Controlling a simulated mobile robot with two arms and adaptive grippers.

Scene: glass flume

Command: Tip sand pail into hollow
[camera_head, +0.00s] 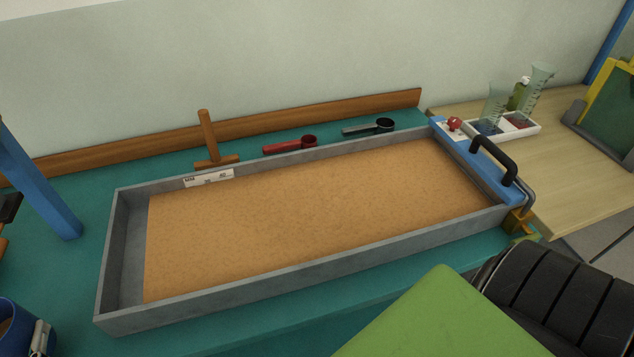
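A long grey tray (300,278) lies on the teal bench top. A flat, speckled tan sand bed (310,215) fills most of it, leaving a bare grey strip at the left end. I cannot make out a distinct hollow in the sand surface. A blue round container (14,318), which looks like the sand pail, is cut off at the bottom left corner. Something tan shows inside it. A small grey and black piece sits at its right side, and I cannot tell what it is. No gripper can be clearly made out.
Behind the tray are a wooden T-shaped tool (210,145), a red scoop (290,145) and a grey scoop (370,127). A blue end block (470,160) with a black handle is at the right. A green panel (440,320) covers the lower right. A slanted blue post (40,190) stands left.

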